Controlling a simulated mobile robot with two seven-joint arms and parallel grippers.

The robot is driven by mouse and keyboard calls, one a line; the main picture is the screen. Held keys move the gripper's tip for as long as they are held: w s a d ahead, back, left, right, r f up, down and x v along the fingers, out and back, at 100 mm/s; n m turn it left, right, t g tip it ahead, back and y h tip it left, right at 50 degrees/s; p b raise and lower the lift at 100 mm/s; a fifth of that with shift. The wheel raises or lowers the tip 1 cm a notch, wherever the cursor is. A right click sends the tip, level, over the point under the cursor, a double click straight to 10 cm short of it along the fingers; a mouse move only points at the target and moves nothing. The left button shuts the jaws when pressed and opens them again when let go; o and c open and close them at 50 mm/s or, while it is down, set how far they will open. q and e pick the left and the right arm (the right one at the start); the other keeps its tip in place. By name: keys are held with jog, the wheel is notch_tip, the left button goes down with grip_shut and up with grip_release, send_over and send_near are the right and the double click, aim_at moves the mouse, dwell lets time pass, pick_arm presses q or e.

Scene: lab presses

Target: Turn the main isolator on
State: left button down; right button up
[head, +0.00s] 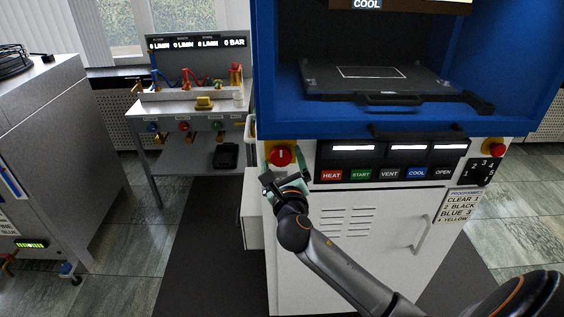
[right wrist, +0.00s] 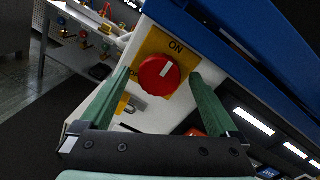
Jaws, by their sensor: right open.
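The main isolator is a red rotary knob (head: 281,155) on a yellow plate at the upper left of the white press cabinet's front. It also shows large in the right wrist view (right wrist: 158,78), with the word ON on the plate. The white mark on the knob points towards ON. My right gripper (head: 284,168) is open, just in front of the knob. In the right wrist view its green fingers (right wrist: 158,84) stand on either side of the knob, with visible gaps; I cannot tell whether they touch it. My left gripper is not in view.
A padlock (right wrist: 134,106) hangs beside the isolator. Right of it are a button panel (head: 388,174), a keypad (head: 486,171) and a red stop button (head: 494,147). The blue press frame (head: 340,122) overhangs above. A bench (head: 180,107) stands at the left; floor between is clear.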

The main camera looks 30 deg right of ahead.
jog(key=c, duration=1.4)
